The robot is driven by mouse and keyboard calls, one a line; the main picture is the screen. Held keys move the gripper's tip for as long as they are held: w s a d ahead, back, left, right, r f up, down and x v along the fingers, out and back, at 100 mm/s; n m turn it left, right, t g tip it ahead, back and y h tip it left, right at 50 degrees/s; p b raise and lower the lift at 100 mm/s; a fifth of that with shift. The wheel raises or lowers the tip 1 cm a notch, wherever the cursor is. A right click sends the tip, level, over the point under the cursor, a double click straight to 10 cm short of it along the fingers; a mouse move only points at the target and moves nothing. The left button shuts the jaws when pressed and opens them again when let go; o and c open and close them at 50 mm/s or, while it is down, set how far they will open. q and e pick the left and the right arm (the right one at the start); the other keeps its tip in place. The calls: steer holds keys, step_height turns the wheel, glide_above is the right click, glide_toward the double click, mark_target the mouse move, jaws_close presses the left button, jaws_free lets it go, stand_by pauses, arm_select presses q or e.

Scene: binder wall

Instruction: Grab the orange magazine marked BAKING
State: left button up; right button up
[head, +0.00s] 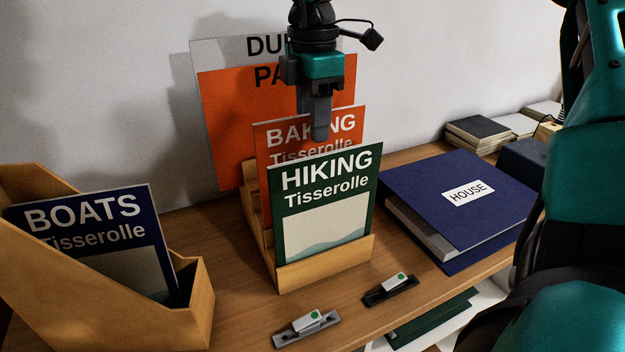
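The orange magazine marked BAKING (271,133) stands upright in a small stepped wooden rack (327,268), behind a green HIKING magazine (330,190) that hides its lower part. My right gripper (314,122) points down at its top edge. One grey finger overlaps the front of the cover, over part of the title. The other finger looks to be behind the top edge. I cannot tell whether the fingers touch or pinch the magazine. My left gripper is out of view.
A larger orange magazine (222,120), its title partly covered, stands behind, by the wall. A wooden holder (198,305) with a blue BOATS magazine (95,235) is at left. A blue HOUSE binder (455,190) lies right. Two small clip-like objects (306,328) (391,290) lie in front.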

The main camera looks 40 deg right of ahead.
step_height(320, 180, down, 3)
steer(key=shift+r, duration=0.15)
steer(key=shift+w, duration=0.1)
steer(key=shift+c, duration=0.4)
jaws_close()
stand_by(0.9)
